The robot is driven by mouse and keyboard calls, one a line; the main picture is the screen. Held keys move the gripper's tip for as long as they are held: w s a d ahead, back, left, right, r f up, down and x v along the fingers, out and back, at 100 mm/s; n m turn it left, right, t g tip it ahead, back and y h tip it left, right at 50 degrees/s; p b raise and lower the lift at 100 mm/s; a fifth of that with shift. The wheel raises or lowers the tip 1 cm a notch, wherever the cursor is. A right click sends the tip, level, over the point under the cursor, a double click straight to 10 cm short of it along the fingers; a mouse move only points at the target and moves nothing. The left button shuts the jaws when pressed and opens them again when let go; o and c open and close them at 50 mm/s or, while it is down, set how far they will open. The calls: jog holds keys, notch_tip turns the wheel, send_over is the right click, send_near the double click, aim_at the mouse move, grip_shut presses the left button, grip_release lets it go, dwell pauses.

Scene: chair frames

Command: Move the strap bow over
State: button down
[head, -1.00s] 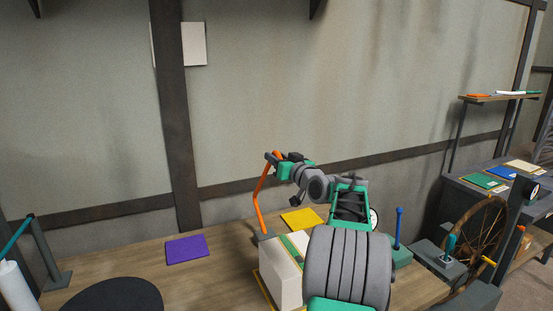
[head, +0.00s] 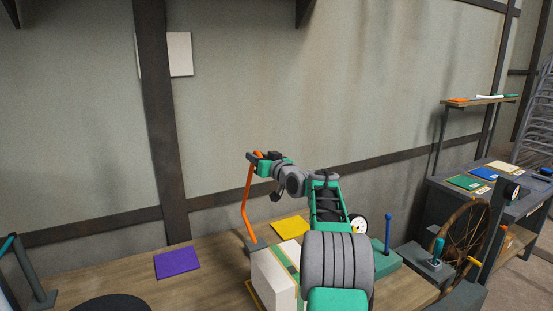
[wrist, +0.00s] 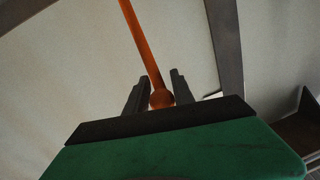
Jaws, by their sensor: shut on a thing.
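The strap bow, an orange bent bar (head: 247,205), stands over the bench and shows as an orange rod with a ball end in the wrist view (wrist: 143,50). Its lower end meets a small grey block (head: 257,245) beside a white box with a green and yellow strap (head: 272,275). My gripper (head: 252,156) is at the top end of the bow. In the wrist view its two dark fingers (wrist: 158,95) stand on either side of the ball end, shut on it. The exact contact is partly hidden.
A purple pad (head: 177,262) and a yellow pad (head: 290,228) lie flat on the wooden bench (head: 215,275). A green base with a blue lever (head: 388,235) and a spoked wheel (head: 465,235) stand to the right. The wall behind is close.

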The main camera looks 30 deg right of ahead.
jog(key=shift+w+a+r, duration=0.15)
jog(key=shift+a+r, duration=0.05)
jog(key=shift+a, duration=0.1)
jog(key=c, duration=1.4)
grip_release()
jog(key=shift+w+f, duration=0.1)
jog(key=shift+w, duration=0.05)
jog(key=shift+o, duration=0.5)
jog(key=shift+w+a+f, duration=0.1)
jog(key=shift+w, duration=0.05)
jog(key=shift+s+d, duration=0.2)
jog(key=shift+d, duration=0.15)
jog(key=s+b, duration=0.2)
jog(key=s, duration=0.5)
jog(key=shift+s+b, duration=0.35)
